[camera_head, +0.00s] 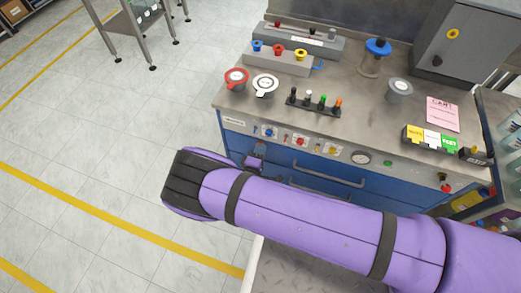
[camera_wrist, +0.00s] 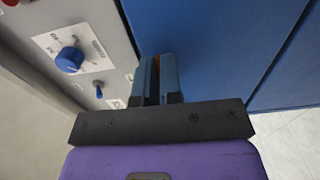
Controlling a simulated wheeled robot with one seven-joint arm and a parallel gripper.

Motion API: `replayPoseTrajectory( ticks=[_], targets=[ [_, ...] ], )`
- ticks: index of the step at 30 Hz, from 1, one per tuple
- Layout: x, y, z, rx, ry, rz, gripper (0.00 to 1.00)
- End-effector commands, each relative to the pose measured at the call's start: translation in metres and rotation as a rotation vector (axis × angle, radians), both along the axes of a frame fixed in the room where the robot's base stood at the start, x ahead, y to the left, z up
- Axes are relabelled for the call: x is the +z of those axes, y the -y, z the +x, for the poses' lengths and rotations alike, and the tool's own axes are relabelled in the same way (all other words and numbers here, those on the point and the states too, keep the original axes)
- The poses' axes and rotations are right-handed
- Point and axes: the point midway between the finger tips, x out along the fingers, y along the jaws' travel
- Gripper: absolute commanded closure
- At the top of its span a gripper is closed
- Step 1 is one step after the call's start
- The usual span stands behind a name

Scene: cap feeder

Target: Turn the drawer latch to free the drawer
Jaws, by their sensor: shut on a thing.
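My gripper (camera_wrist: 158,80) has its two fingers shut at the blue drawer front (camera_wrist: 225,45) in the wrist view. What lies between the fingers is the drawer latch by its place, but the fingers hide nearly all of it, so its turn angle cannot be told. In the head view my gripper (camera_head: 257,157) is mostly behind my purple arm, at the left end of the blue drawer front (camera_head: 300,163). The drawer has a long bar handle (camera_head: 327,177) and appears closed.
A grey control panel with a blue knob (camera_wrist: 69,59) and a small blue toggle (camera_wrist: 99,90) lies close left of my fingers in the wrist view.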

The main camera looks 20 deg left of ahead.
Motion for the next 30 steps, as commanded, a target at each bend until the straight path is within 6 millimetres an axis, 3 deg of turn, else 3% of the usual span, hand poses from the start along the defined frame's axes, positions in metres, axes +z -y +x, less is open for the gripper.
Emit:
replayPoseTrajectory(
  ticks=[9,12,13,23,30],
  targets=[
    [-0.001,0.0,0.0,0.0,-0.002,0.0,1.0],
    [-0.001,0.0,0.0,0.0,-0.002,-0.001,0.73],
    [-0.001,0.0,0.0,0.0,-0.001,-0.001,0.68],
    [0.0,0.0,-0.003,0.0,-0.001,0.0,0.68],
    [-0.001,-0.003,-0.034,0.002,-0.002,-0.001,0.68]
  ],
)
